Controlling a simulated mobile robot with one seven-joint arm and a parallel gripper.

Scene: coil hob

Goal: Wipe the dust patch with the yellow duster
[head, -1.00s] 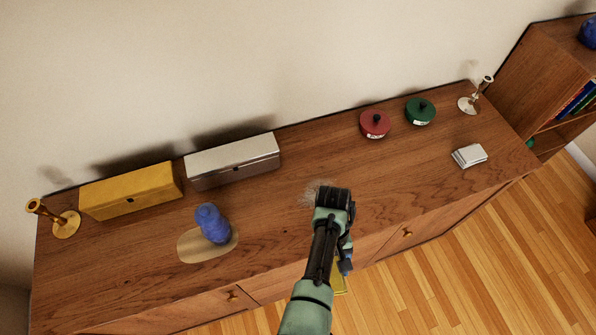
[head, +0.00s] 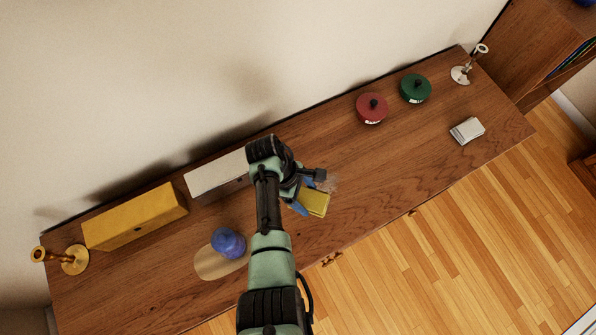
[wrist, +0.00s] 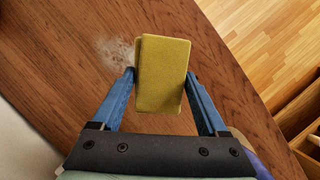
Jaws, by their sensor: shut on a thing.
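The yellow duster (head: 315,203) is held in my gripper (head: 305,198) over the middle of the wooden sideboard top. In the wrist view the duster (wrist: 162,74) sits between the two blue fingers of my gripper (wrist: 161,78), which are shut on it. The dust patch (wrist: 113,53) is a pale grey smudge beside the duster's left edge, partly hidden by it. In the head view the dust patch (head: 330,184) shows just beyond the duster. I cannot tell whether the duster touches the wood.
A silver box (head: 215,172) stands behind my arm, with a yellow box (head: 135,217) to its left. A blue object (head: 228,243) rests on an oval mat (head: 213,266). Red (head: 371,109) and green (head: 415,88) lidded pots stand at right. The wood between is clear.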

